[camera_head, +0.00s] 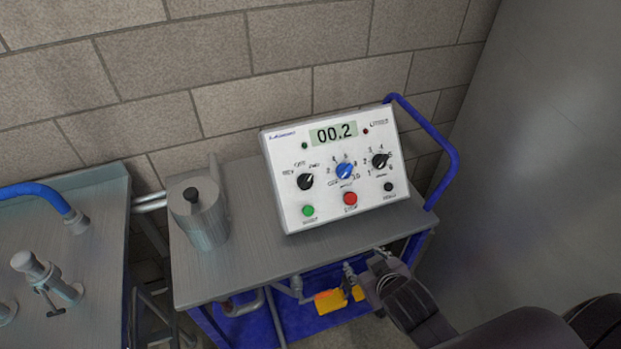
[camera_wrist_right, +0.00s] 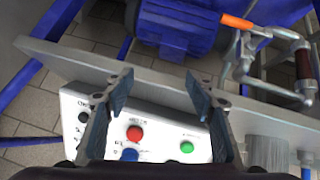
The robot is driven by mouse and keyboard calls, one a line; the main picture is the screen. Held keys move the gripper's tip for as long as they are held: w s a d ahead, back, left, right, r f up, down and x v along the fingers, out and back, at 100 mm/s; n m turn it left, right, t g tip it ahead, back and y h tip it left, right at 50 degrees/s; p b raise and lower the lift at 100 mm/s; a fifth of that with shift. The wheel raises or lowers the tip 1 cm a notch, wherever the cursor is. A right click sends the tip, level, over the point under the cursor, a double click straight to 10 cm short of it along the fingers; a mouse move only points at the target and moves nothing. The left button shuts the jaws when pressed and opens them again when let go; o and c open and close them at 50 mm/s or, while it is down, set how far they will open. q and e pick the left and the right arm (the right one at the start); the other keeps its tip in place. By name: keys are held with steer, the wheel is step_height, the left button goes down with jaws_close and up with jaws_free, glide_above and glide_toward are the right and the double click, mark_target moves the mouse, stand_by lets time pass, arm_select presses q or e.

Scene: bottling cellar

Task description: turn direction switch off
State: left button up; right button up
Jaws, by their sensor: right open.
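The direction switch (camera_head: 305,181) is a black knob at the left of a white control panel (camera_head: 326,214), under REV, OFF and FWD labels. Its white mark seems to point up and right, toward FWD. My right gripper (camera_head: 364,264) is open and empty, low in front of the trolley's front edge, apart from the panel. In the right wrist view my right gripper's two fingers (camera_wrist_right: 162,85) stand wide apart over the upside-down panel (camera_wrist_right: 163,121). The switch does not show there. My left gripper is not in view.
The panel stands on a grey trolley top (camera_head: 239,275) beside a metal canister (camera_head: 203,222). A blue knob (camera_head: 344,171), another black knob (camera_head: 380,161), a green button (camera_head: 308,211) and a red button (camera_head: 350,199) are near the switch. A blue rail (camera_head: 440,146) rises at right.

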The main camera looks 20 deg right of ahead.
steer(key=w+r+n+t, duration=0.1)
steer(key=w+r, duration=0.2)
steer(key=w+d+r+t+y, duration=0.1)
steer(key=w+r+t, duration=0.1)
steer(key=w+r, duration=0.1)
steer(key=w+r+n+t, duration=0.1)
steer(key=w+r+t, duration=0.1)
steer(key=w, duration=0.1)
steer(key=shift+w+d+r+n, duration=0.2)
steer(key=shift+w+r+n, duration=0.1)
steer(key=shift+w+r, duration=0.1)
steer(key=n+y, duration=0.9)
steer(key=y, duration=0.2)
glide_toward(309, 183)
steer(key=x, duration=0.2)
steer(key=shift+t, duration=0.3)
steer(key=p+x, duration=0.2)
steer(key=x, duration=0.4)
steer(key=shift+a, duration=0.15)
steer(key=shift+w+a+f, duration=0.15)
steer(key=shift+w+a, duration=0.2)
steer(key=shift+w, duration=0.05)
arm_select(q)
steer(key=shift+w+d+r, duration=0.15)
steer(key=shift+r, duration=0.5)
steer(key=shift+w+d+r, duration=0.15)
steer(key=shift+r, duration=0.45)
arm_select(e)
steer(key=c, duration=1.2)
